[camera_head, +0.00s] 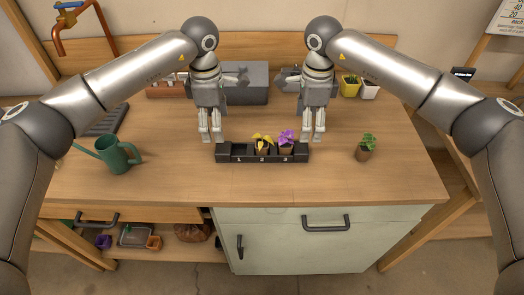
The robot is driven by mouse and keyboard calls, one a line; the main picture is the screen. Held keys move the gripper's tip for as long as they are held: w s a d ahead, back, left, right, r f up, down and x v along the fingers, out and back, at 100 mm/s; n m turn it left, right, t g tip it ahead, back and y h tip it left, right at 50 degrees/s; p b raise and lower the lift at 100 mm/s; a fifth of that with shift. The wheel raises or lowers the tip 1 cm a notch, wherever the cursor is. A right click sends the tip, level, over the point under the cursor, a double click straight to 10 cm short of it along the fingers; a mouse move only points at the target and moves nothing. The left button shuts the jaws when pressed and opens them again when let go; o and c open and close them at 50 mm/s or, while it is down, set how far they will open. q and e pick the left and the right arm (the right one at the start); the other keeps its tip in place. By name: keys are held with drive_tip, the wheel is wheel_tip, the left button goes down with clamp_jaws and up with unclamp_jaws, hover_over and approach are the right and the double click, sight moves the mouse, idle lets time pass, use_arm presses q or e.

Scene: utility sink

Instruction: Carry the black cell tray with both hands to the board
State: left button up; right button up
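The black cell tray (250,159) lies on the wooden worktop near its front edge, with cells marked 1, 2 and 3. Cell 1 looks empty. A yellow plant (263,141) stands in cell 2 and a purple-flowered plant (286,138) in cell 3. My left gripper (211,138) points down just behind the tray's left end, its fingers apart and empty. My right gripper (313,138) points down just behind the right end, also with fingers apart and empty. A dark ribbed board (108,120) lies at the left of the worktop, partly hidden by my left arm.
A green watering can (120,154) stands left of the tray. A potted green plant (365,148) stands to the right. The worktop between can and tray is clear.

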sight(220, 147)
use_arm(q)
wheel_tip(220, 147, down, 10)
drive_tip(key=shift+w+f, duration=0.15)
drive_tip(key=shift+f, duration=0.1)
use_arm(e)
wheel_tip(220, 147, down, 10)
drive_tip(key=shift+w+f, duration=0.15)
drive_tip(key=shift+f, duration=0.1)
use_arm(q)
drive_tip(key=shift+c, duration=0.5)
use_arm(e)
drive_tip(key=shift+c, duration=0.5)
use_arm(q)
drive_tip(key=c, duration=1)
use_arm(e)
drive_tip(key=c, duration=1)
